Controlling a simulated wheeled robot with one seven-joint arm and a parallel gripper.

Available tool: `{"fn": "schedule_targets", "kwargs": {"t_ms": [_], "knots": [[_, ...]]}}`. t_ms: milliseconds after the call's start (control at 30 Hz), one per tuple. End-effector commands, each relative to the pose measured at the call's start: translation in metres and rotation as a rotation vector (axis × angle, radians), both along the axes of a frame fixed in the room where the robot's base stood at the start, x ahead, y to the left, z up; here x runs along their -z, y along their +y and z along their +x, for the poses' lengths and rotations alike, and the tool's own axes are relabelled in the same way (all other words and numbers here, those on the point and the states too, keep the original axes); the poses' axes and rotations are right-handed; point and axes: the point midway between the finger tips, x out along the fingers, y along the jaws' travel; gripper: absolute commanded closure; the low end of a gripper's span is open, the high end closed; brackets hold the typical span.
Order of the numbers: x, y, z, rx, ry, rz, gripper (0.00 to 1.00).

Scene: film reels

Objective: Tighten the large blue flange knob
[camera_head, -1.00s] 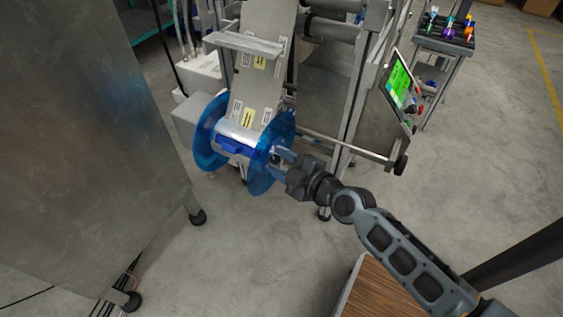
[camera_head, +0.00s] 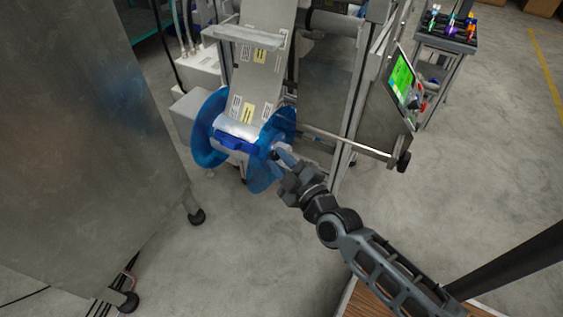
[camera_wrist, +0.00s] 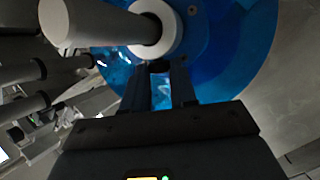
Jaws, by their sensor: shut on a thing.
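The film reel has two large translucent blue flanges. The near, right-hand flange (camera_head: 262,172) fills the upper part of the wrist view (camera_wrist: 235,50), around a white hub (camera_wrist: 168,28) and a thick grey shaft (camera_wrist: 95,25). My gripper (camera_head: 280,150) reaches the outer face of this flange from the lower right. In the wrist view my fingers (camera_wrist: 160,75) are closed on a small dark part just below the hub, which I take to be the flange knob (camera_wrist: 157,66). The fingers hide most of it.
The far blue flange (camera_head: 203,135) stands left of the film roll. A large metal cabinet (camera_head: 80,130) stands left. The floor below the reel is clear.

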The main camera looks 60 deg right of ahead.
Motion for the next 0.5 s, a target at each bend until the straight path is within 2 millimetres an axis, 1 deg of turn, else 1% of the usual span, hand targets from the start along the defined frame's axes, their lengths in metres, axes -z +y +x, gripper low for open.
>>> {"fn": "schedule_targets", "kwargs": {"t_ms": [33, 200, 500], "knots": [[0.0027, 0.0010, 0.0001, 0.023, -0.021, 0.004, 1.00], [0.0029, 0.0028, 0.0005, 0.071, -0.081, 0.004, 1.00], [0.0030, 0.0037, 0.0010, 0.080, -0.096, 0.002, 1.00]]}}
